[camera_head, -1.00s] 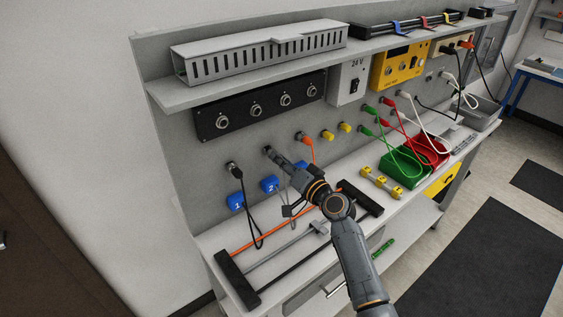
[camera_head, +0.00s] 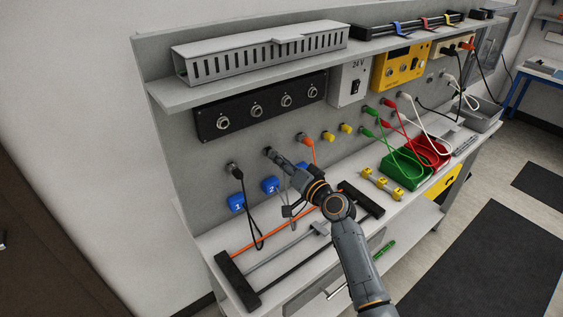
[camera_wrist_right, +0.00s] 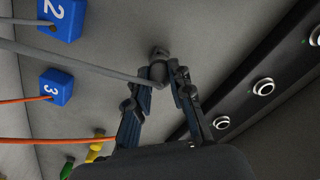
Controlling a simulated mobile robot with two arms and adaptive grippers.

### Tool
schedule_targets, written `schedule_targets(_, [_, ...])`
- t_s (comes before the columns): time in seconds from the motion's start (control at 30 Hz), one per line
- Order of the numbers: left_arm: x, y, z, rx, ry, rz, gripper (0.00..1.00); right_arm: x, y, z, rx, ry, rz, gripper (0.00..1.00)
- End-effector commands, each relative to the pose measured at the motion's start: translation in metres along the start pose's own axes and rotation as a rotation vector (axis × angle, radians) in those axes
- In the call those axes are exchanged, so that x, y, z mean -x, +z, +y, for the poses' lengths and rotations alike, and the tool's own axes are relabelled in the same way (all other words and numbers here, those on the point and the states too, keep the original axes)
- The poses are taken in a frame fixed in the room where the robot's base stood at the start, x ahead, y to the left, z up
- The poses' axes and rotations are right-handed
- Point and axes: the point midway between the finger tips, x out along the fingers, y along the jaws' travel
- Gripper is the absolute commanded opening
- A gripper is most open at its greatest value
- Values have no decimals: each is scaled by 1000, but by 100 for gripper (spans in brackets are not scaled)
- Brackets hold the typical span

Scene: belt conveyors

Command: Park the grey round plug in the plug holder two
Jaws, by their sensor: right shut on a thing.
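The grey round plug (camera_wrist_right: 158,74) is between the fingertips of my right gripper (camera_wrist_right: 164,82) in the wrist view, its grey cable running off to the left. Its front end meets a round grey holder (camera_wrist_right: 160,53) on the panel; I cannot tell how deep it sits. In the head view my right gripper (camera_head: 279,158) is shut at the panel, above the blue tag 2 (camera_head: 270,185), and mostly hides the plug. The tag 2 also shows in the wrist view (camera_wrist_right: 66,20). My left gripper is not in view.
A black plug (camera_head: 233,168) stands left, above blue tag 1 (camera_head: 236,203). An orange plug (camera_head: 306,140) is close on the right, its cable near blue tag 3 (camera_wrist_right: 60,86). A black strip of round sockets (camera_head: 260,104) is above. A black-ended rack (camera_head: 240,283) lies below on the bench.

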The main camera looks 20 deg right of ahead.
Motion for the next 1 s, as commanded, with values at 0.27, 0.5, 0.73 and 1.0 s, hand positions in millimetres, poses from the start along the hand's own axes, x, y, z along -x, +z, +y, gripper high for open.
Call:
schedule_targets(0.27, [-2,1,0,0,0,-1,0,-4,0,0,-1,-1,1,0])
schedule_targets(0.5, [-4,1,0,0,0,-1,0,-8,0,0,-1,-1,0,0])
schedule_targets(0.73, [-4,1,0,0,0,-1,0,-9,0,0,-1,-1,0,0])
schedule_targets(1.0, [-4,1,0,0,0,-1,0,-9,0,0,0,0,0,47])
